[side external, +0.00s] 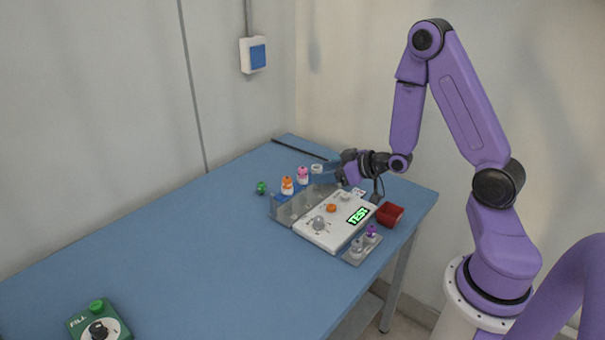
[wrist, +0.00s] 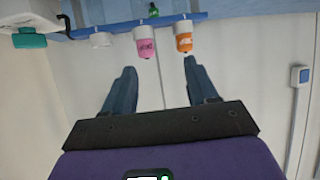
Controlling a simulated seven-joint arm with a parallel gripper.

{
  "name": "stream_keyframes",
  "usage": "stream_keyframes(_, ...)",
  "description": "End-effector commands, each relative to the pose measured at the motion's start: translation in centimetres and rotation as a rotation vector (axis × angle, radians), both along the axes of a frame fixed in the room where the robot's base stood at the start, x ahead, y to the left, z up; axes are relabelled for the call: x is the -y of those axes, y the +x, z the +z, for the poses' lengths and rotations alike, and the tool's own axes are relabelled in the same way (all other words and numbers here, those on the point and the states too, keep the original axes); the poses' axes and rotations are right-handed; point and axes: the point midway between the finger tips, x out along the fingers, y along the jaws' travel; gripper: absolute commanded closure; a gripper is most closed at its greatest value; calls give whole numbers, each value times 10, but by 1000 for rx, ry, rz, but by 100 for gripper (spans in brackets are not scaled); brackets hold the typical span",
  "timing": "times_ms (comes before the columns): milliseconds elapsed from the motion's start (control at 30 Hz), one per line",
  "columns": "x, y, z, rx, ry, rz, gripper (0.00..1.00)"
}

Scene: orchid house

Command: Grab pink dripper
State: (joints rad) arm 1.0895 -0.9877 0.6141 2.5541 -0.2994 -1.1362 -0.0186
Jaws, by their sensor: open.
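The pink dripper (side external: 302,175) stands upright in the rack on the blue table, between an orange dripper (side external: 287,186) and a white-topped one (side external: 317,169). In the wrist view the pink dripper (wrist: 146,45) is beyond the fingertips, within the gap but nearer the left finger. The orange dripper (wrist: 184,42) is ahead of the right fingertip. My gripper (side external: 326,172) is open and empty, reaching from the right towards the rack's row. Its fingers (wrist: 160,68) touch neither dripper in the wrist view.
A white device with a lit green display (side external: 358,215) stands in front of the rack. A red box (side external: 389,214) and a small holder with a purple-topped dripper (side external: 371,232) are to the right. A green item (side external: 262,187) lies left of the rack. The table's left half is mostly clear.

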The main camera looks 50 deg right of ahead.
Motion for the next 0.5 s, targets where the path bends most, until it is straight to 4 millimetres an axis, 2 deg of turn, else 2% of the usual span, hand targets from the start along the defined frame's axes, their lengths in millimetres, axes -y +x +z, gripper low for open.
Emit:
stream_keyframes(33,9,-1,-1,17,11,-22,42)
stream_keyframes(167,19,0,0,55,25,-47,42)
stream_keyframes(500,18,16,-5,64,28,-50,42)
